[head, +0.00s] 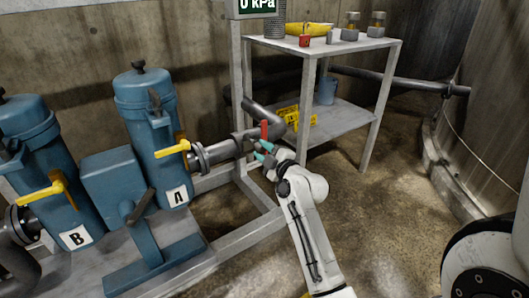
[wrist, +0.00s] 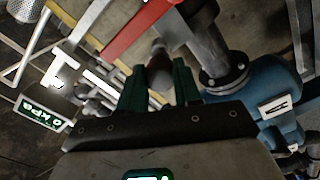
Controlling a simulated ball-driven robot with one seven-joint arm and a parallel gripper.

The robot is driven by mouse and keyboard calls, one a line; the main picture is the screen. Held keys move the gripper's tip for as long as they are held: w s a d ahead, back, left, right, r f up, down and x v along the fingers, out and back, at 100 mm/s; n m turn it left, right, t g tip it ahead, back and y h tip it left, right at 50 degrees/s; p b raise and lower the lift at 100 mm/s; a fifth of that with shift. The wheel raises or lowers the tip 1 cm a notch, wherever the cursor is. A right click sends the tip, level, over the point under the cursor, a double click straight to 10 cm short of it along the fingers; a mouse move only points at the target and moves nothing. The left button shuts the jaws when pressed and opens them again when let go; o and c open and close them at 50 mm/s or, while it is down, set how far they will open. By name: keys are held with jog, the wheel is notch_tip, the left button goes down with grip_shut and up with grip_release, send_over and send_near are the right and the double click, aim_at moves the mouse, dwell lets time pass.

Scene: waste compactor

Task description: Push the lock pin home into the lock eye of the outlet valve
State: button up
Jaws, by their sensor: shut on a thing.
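My gripper (head: 262,152) is at the outlet pipe right of housing A, beside the red handle (head: 264,129) of the outlet valve. In the wrist view my gripper (wrist: 159,72) has its two green fingers on either side of a small dark rounded piece (wrist: 158,49), which looks like the end of the lock pin. The red handle (wrist: 137,27) shows as a wide bar just beyond and left of the fingers. The lock eye is not distinguishable. How deep the pin sits cannot be told.
Blue housings A (head: 150,130) and B (head: 40,170) with yellow levers stand at left. A grey metal shelf (head: 352,47) bears jars and a yellow item behind the valve. A gauge (head: 257,5) reads 0 kPa. The floor right of my arm is clear.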

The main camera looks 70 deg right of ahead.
jog(key=shift+b+x, duration=0.45)
jog(key=shift+x, duration=0.85)
dwell(0.4)
jog(key=o, duration=1.1)
jog(key=shift+c, duration=0.4)
jog(key=shift+a, duration=0.1)
jog(key=shift+b+v, duration=0.85)
jog(key=shift+v, duration=2.55)
